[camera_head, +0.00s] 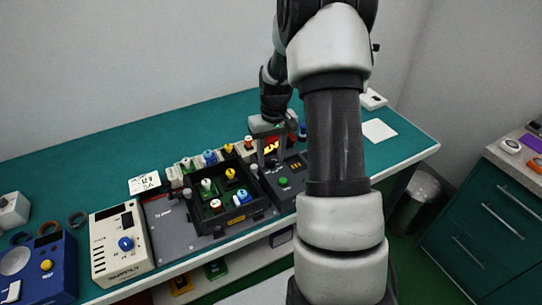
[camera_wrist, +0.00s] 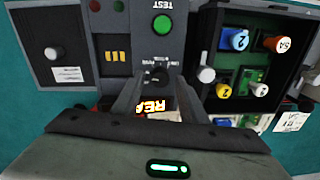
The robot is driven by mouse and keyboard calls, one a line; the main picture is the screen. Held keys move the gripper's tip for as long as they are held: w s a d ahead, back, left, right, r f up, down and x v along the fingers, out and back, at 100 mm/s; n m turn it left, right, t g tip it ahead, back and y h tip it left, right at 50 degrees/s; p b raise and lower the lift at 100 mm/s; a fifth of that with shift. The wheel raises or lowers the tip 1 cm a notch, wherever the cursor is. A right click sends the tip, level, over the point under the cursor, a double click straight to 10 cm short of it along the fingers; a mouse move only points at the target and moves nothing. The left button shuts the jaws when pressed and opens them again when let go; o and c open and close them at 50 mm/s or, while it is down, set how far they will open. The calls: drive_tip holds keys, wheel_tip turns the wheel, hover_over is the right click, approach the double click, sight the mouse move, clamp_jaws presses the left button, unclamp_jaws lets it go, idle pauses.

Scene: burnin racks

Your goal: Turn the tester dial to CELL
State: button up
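The tester (camera_head: 294,187) is a dark grey box on the bench, with a green TEST button (camera_wrist: 162,25) and a lit yellow display (camera_head: 271,146). Its small black dial (camera_wrist: 158,76) shows in the wrist view, with small print around it too blurred to read. I cannot tell which mark the dial points at. My gripper (camera_wrist: 157,88) is over the tester, its two grey fingers apart on either side of the dial. I see a gap between fingers and dial, and nothing is held. In the head view my gripper (camera_head: 268,155) hides the dial.
A black tray (camera_head: 238,217) of cells with coloured caps stands left of the tester. A cream box with a blue knob (camera_head: 125,243) and a blue device (camera_head: 47,268) are further left.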

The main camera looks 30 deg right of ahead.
sight(272, 160)
idle(0.3)
wheel_tip(272, 160, up, 17)
drive_tip(key=shift+d+r, duration=0.2)
drive_tip(key=shift+d, duration=0.2)
idle(0.3)
drive_tip(key=s+a+r+t+h+p, duration=0.1)
drive_tip(key=s+a+r+t+p, duration=0.15)
drive_tip(key=s+a+r, duration=0.85)
drive_tip(key=s+a+t, duration=0.3)
drive_tip(key=s+a, duration=0.1)
drive_tip(key=s, duration=0.8)
drive_tip(key=shift+s+n, duration=0.2)
drive_tip(key=shift+n, duration=0.2)
